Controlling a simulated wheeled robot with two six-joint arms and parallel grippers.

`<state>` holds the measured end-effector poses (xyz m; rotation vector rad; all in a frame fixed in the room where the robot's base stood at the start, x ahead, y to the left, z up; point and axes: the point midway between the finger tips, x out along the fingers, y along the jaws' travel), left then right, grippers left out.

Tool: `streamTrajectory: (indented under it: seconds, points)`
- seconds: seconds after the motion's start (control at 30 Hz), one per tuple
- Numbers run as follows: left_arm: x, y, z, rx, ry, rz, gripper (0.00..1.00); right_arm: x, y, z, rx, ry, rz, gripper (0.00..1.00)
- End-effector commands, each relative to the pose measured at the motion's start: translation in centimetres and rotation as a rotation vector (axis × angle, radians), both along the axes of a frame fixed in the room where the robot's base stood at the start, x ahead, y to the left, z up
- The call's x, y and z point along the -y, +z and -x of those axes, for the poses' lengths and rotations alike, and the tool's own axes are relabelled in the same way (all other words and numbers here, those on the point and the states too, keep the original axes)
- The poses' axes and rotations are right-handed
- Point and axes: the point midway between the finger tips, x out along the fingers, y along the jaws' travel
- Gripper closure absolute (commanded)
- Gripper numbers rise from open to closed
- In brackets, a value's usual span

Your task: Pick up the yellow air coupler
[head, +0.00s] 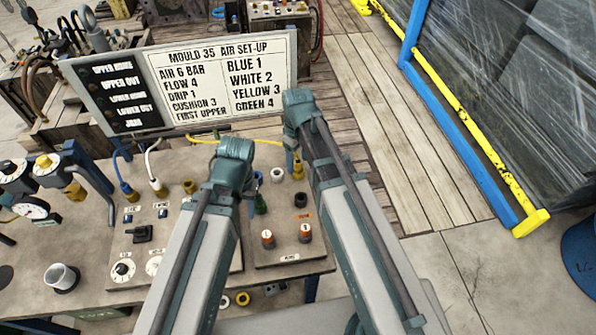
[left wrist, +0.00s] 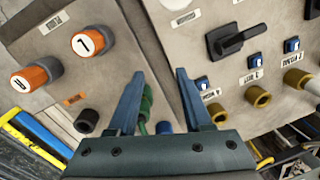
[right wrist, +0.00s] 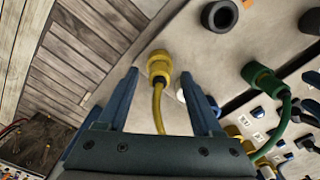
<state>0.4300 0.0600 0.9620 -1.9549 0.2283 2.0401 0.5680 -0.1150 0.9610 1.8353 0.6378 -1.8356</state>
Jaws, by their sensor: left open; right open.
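The yellow air coupler (right wrist: 158,66) sits at the grey panel's edge in the right wrist view, its yellow hose running back between my fingers. In the head view the coupler (head: 298,170) shows just beside my right gripper (head: 292,158). My right gripper (right wrist: 159,76) is open, its fingertips on either side of the coupler in the picture; whether they touch it I cannot tell. My left gripper (left wrist: 157,75) is open over the panel, with a green coupler (left wrist: 146,104) seen between its fingers. In the head view my left gripper's fingers are mostly hidden behind its wrist.
A sign board (head: 200,85) stands behind the panel. The green coupler and its hose (right wrist: 284,110) lie to the right in the right wrist view. A dark ring socket (right wrist: 219,15) and orange knobs (head: 268,238) are nearby. Wooden decking (head: 390,130) lies beyond.

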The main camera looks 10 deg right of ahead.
Motion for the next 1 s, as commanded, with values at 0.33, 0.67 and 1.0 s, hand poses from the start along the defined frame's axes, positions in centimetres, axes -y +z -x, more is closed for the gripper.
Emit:
streamTrajectory:
  seconds: [0.33, 0.67, 1.0]
  points:
    - [0.00, -1.27, 0.00, 0.000, 0.000, 0.000, 0.50, 0.04, -1.26, -0.01, 0.000, 0.000, 0.000, 0.33]
    - [0.00, -1.27, 0.00, 0.000, 0.000, 0.000, 0.50, 0.05, -1.26, -0.02, 0.000, 0.000, 0.000, 0.87]
    - [0.00, -1.27, 0.00, 0.000, 0.000, 0.000, 0.50, 0.05, -1.27, -0.02, 0.000, 0.000, 0.000, 1.00]
